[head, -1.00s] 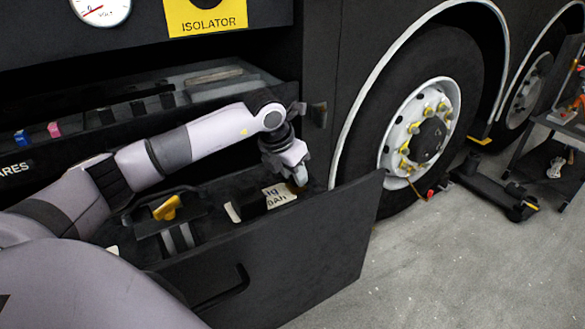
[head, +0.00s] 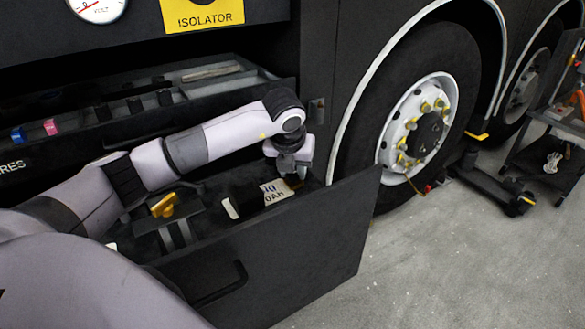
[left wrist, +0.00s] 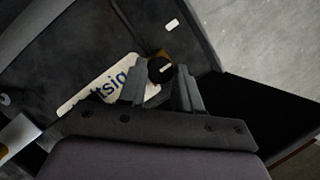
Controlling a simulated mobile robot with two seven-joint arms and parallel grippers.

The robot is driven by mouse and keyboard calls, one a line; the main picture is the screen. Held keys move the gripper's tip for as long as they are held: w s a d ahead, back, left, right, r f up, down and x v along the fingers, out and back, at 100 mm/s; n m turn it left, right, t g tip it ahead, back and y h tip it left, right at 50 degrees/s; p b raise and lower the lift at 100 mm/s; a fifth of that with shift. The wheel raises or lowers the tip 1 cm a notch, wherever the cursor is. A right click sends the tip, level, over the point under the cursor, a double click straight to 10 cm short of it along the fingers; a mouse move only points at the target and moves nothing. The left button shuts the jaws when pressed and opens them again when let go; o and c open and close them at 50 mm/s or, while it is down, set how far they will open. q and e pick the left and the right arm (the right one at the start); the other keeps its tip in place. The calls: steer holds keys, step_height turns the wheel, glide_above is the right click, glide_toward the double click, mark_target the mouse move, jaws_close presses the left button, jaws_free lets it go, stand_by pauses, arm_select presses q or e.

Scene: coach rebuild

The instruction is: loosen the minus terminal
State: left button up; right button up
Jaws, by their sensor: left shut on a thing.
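The minus terminal shows in the left wrist view as a round black knob (left wrist: 160,68) with a white mark, with a brownish piece beside it. My left gripper (left wrist: 162,80) is shut on this knob, one finger on each side. In the head view the left gripper (head: 296,180) points down into the open drawer, by its right end, and hides the knob. The battery's white label (head: 276,192) lies just left of the gripper; part of its lettering also shows in the left wrist view (left wrist: 98,92). My right gripper is not in view.
The open drawer's front panel (head: 270,255) stands close in front of the gripper. A yellow handle (head: 164,205) sits left in the drawer. An upper tray (head: 200,82) with small items lies behind my arm. The wheel (head: 420,125) is to the right.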

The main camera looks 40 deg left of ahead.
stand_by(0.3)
arm_select(q)
steer(key=o, duration=1)
steer(key=shift+o, duration=0.2)
steer(key=v, duration=0.7)
